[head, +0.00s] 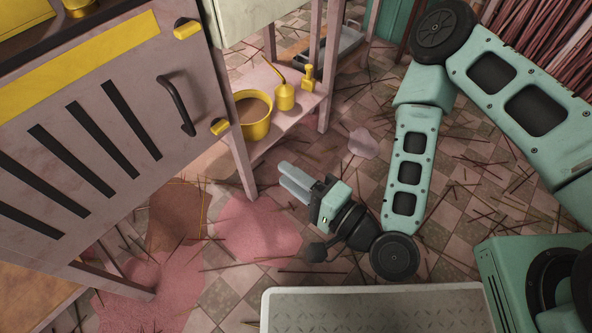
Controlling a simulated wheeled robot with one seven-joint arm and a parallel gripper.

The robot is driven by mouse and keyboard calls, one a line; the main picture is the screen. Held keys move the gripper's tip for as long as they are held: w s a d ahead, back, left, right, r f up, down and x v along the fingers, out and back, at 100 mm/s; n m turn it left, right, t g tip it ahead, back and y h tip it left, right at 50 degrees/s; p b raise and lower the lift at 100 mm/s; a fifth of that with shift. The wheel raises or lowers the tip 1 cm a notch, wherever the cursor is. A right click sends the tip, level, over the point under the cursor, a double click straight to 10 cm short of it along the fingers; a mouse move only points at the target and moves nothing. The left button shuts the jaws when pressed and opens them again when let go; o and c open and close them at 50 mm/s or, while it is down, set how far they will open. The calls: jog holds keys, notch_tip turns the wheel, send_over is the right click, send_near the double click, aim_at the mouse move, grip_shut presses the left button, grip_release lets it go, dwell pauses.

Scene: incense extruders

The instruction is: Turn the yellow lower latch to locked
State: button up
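The yellow lower latch (220,126) is a small block at the right edge of a pale pinkish cabinet door, below and right of a dark curved handle (176,103). A similar yellow upper latch (187,29) sits higher on the same edge. The latch is too small in this view to tell whether it is locked. My gripper (282,174) is low over the floor, to the right of and below the lower latch and clear of it. Its two pale fingers lie close together and point up-left. Nothing shows between them, and any gap is unclear.
A pink shelf (277,127) right of the door holds a yellow pot (254,115) and small yellow vessels (285,97). Its leg (242,170) stands between my gripper and the door. Thin sticks and pink powder (257,229) litter the tiled floor.

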jog(key=shift+s+d+r, duration=0.2)
jog(key=shift+s, duration=0.05)
dwell(0.6)
